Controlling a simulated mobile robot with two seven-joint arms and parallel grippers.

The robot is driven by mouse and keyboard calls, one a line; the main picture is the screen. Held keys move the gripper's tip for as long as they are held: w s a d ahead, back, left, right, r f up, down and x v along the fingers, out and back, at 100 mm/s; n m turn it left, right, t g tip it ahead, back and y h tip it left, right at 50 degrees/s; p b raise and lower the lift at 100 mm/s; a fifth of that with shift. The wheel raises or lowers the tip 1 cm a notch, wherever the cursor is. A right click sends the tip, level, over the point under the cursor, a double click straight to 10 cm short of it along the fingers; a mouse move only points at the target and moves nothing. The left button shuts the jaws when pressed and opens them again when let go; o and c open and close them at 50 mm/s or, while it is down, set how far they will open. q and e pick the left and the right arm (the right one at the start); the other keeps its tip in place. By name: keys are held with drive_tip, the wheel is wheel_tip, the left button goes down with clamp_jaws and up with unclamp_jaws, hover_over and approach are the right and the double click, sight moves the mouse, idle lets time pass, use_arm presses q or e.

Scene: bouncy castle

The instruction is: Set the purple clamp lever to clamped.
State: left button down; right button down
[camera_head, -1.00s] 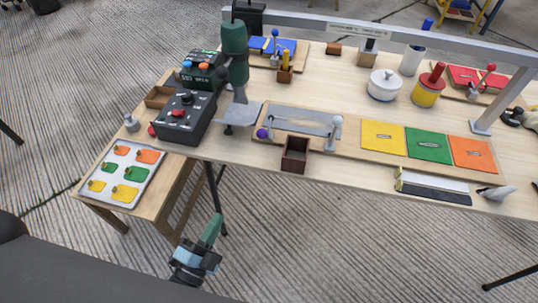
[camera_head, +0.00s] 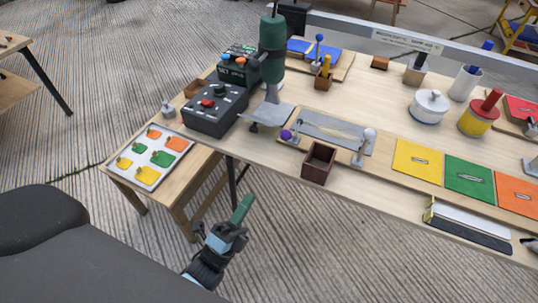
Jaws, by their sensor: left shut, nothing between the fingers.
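The purple clamp lever shows as a purple ball knob (camera_head: 286,135) at the left end of a grey metal plate (camera_head: 325,126) on a wooden board. The knob sits low, close to the board; its arm is hard to make out. A grey-white post with a ball top (camera_head: 368,135) stands at the plate's right end. My left gripper (camera_head: 243,207), with green fingertips, is shut and empty. It is in front of the table's near edge, below and left of the knob in the picture and apart from it. My right gripper is not in view.
A dark brown open box (camera_head: 319,162) stands in front of the plate. A green drill press (camera_head: 272,60) and a black control box (camera_head: 215,108) stand to its left. A lower side table holds a tray of coloured tiles (camera_head: 147,158). Yellow, green and orange panels lie right.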

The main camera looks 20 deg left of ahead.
use_arm(q)
drive_tip(key=p+x, duration=0.2)
drive_tip(key=x, duration=1.2)
drive_tip(key=shift+p, duration=0.3)
